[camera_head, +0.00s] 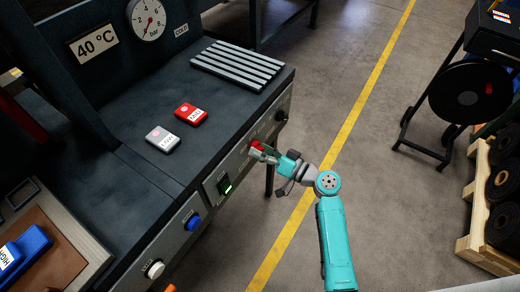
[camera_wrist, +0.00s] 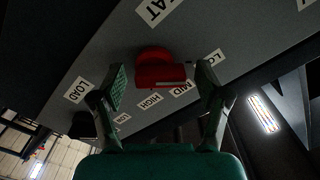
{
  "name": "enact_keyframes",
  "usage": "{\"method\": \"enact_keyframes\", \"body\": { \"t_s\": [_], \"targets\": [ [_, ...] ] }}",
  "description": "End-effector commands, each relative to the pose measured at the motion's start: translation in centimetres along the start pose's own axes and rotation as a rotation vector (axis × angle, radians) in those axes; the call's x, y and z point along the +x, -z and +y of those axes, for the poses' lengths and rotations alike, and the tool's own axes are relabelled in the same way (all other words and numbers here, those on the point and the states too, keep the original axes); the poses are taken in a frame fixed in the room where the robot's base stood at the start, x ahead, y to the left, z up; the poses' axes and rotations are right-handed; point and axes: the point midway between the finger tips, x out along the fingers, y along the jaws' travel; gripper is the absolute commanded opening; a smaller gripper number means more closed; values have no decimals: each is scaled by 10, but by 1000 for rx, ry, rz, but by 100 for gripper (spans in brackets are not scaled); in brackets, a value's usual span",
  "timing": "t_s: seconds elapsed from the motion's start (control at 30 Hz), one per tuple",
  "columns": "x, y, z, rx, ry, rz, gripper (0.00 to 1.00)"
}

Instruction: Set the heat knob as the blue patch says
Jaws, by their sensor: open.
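The red heat knob (camera_wrist: 158,66) sits on the press's front panel, below the HEAT label (camera_wrist: 158,10) in the wrist view. Labels LOW (camera_wrist: 212,58), MID (camera_wrist: 181,90) and HIGH (camera_wrist: 150,101) lie around it. A pale mark shows on the knob's edge near MID; its exact setting is unclear. My gripper (camera_wrist: 162,84) is open, with one finger on each side of the knob and visible gaps. In the head view my gripper (camera_head: 264,153) is at the panel by the knob (camera_head: 255,144). The blue patch (camera_head: 24,250), at lower left, has a white label that appears to read HIGH.
A red patch (camera_head: 191,113) and a grey patch (camera_head: 162,139) lie on the press top. The LOAD label (camera_wrist: 78,90) is left of my gripper. Open floor lies right of the press.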

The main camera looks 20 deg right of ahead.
Motion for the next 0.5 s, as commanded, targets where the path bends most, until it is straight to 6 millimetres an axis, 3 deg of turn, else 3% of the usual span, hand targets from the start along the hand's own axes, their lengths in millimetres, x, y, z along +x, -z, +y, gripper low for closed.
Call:
{"method": "enact_keyframes", "body": {
  "t_s": [0.37, 0.5],
  "targets": [
    [5, 0, 0, 0, -1, 1, 75],
    [5, 0, 0, 0, -1, 1, 40]
  ]
}}
